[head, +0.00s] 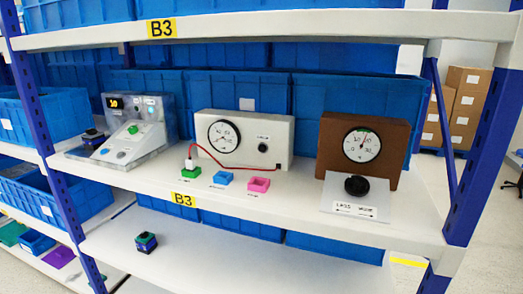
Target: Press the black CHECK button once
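A cream meter box (284,137) stands in the middle of the white shelf, with a round dial (224,136) on its front. A small round black button (263,148) sits on the same front, right of the dial, under a small dark label too small to read surely. A brown box (392,150) with another round dial (362,145) stands to the right, with a black rotary knob (356,185) on a sloped plate in front of it. Neither of my grippers is in view.
A grey panel (150,125) with a display and a green button stands at the left. A red lead runs from a green block (191,170) to the cream box. Blue (222,179) and pink (259,185) blocks lie in front. Blue bins and shelf posts surround the shelf.

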